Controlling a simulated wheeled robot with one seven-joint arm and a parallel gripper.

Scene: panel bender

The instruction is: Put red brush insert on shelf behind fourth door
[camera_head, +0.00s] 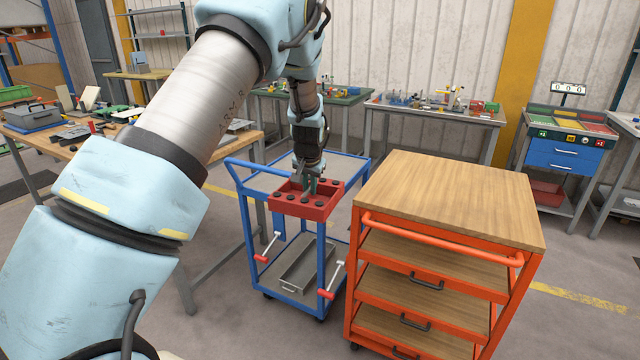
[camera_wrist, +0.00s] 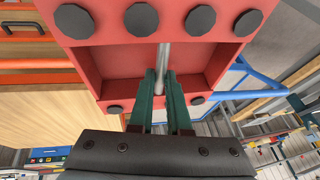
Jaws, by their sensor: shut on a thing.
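The red brush insert (camera_head: 303,208) is a red box with several round black knobs, seen over the front of the blue cart's top in the head view. In the wrist view the red brush insert (camera_wrist: 118,65) fills the upper middle, with a grey bar across its centre. My gripper (camera_head: 311,186) points down into it. In the wrist view the green fingers of my gripper (camera_wrist: 162,80) are shut on the grey bar. I cannot tell whether the insert rests on the cart or hangs just above it. No door or shelf behind a door can be made out.
The blue cart (camera_head: 240,185) has a grey tray (camera_head: 305,268) on its lower deck. An orange cabinet with a wooden top (camera_head: 450,195) stands close on the right. Benches with parts line the back wall, and a wooden table (camera_head: 85,150) is at left.

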